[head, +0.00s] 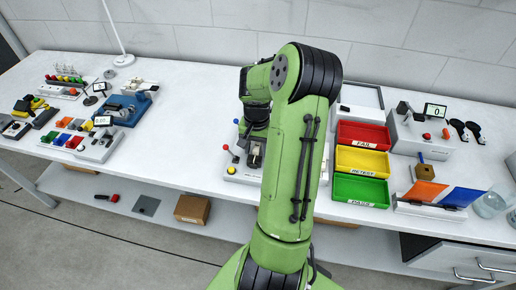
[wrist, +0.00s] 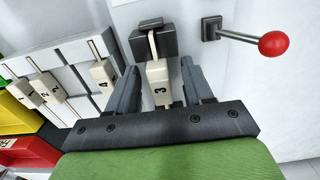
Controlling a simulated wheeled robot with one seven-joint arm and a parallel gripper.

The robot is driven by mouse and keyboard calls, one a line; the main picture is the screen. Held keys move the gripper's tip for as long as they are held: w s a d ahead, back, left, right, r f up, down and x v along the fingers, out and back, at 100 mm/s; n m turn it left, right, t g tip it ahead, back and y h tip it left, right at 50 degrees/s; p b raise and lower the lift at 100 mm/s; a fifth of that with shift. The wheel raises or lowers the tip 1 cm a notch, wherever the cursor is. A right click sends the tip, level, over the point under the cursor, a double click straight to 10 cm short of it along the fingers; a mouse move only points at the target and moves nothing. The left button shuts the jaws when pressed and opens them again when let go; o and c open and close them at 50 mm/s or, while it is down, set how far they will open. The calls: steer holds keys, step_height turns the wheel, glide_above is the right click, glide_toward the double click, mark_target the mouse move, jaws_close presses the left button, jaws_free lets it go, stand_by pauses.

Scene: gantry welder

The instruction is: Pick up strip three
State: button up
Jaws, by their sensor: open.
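Strip three (wrist: 157,76) is a pale strip marked 3 in the wrist view. Its far end meets a dark grey block (wrist: 151,42) on a white surface. My gripper (wrist: 158,82) is open, with one grey finger on each side of the strip. The near end of the strip is hidden behind the gripper's dark crossbar. I cannot tell whether either finger touches it. In the head view my gripper (head: 254,153) is over the table, mostly hidden by my green arm; strip three cannot be made out there.
A lever with a red ball (wrist: 273,43) stands right of the strip. A rack (wrist: 72,52) at left holds other numbered strips, including one marked 4 (wrist: 103,74). Red (head: 362,136), yellow (head: 362,161) and green (head: 360,190) trays stand right of my arm.

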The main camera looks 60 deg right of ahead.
mark_target(257, 147)
jaws_close()
step_height(257, 147, up, 10)
steer(key=shift+r+p, duration=0.1)
steer(key=shift+p, duration=1.1)
